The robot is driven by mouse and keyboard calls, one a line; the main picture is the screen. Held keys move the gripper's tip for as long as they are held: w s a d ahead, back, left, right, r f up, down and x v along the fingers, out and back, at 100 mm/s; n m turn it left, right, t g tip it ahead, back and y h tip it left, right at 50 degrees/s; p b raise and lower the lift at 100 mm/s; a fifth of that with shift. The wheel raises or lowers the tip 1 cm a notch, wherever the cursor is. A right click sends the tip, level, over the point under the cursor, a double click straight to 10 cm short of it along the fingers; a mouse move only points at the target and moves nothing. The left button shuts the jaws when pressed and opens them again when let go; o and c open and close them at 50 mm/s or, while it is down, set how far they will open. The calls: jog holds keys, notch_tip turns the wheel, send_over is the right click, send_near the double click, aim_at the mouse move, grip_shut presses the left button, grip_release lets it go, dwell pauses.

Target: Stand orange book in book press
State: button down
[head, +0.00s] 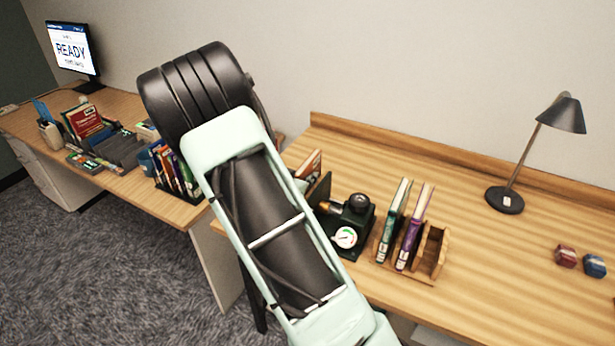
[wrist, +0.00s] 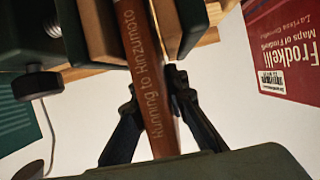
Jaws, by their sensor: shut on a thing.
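In the head view the dark green book press (head: 358,215) with a round gauge stands at the desk's left end. An orange-red book corner (head: 311,162) shows beside my arm, which hides my gripper and part of the press.
Right of the press, a wooden rack (head: 432,255) holds a green book (head: 394,215) and a purple book (head: 416,225). A black lamp (head: 506,199) stands further right. A red book (wrist: 285,50) lies at the wrist view's right. The left desk (head: 125,105) is crowded.

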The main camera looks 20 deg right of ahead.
jog(key=shift+f, duration=0.1)
jog(key=c, duration=1.9)
grip_release()
jog(key=v, duration=1.2)
